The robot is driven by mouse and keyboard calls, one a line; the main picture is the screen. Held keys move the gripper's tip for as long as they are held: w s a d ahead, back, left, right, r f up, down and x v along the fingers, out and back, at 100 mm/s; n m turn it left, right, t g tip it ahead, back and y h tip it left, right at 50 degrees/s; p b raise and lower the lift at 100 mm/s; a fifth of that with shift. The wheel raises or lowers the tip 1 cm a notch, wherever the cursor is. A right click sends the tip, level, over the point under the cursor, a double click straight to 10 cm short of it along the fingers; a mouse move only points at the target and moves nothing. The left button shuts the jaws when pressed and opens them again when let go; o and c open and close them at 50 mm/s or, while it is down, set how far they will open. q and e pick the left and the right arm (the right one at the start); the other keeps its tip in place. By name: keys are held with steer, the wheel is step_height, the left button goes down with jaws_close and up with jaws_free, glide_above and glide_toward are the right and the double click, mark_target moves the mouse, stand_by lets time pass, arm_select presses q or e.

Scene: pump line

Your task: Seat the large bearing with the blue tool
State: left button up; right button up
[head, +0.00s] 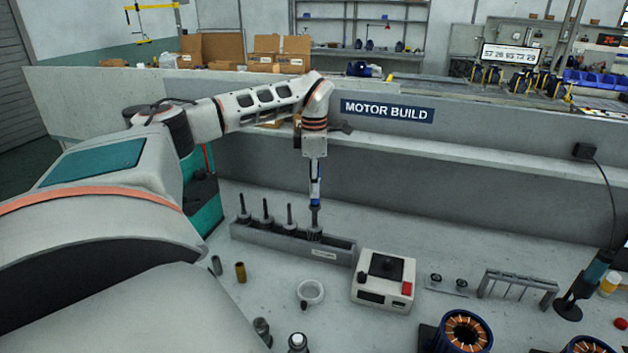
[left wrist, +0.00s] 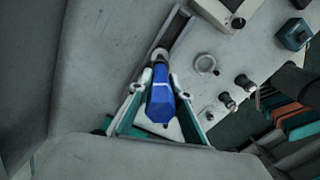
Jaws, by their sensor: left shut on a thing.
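My left gripper (head: 315,168) is shut on the blue tool (head: 316,190), which is upright with its dark lower end at the grey rack (head: 340,252). I cannot tell whether that end is still seated in the rack. In the left wrist view the blue handle (left wrist: 161,104) sits between the fingers of the left gripper (left wrist: 161,85). Two small dark rings, which look like bearings (head: 436,278), lie on a small plate on the bench. My right gripper is not in view.
Several dark tools (head: 267,212) stand upright in the rack's left part. A wall ledge runs behind.

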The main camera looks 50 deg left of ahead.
mark_target(314, 203)
arm_select(q)
steer(key=shift+f, duration=0.6)
steer(key=shift+f, duration=0.4)
steer(key=shift+f, duration=0.2)
steer(key=shift+f, duration=0.1)
steer(key=shift+f, duration=0.35)
steer(key=shift+f, duration=0.3)
steer(key=shift+f, duration=0.35)
steer(key=shift+f, duration=0.35)
steer(key=shift+f, duration=0.35)
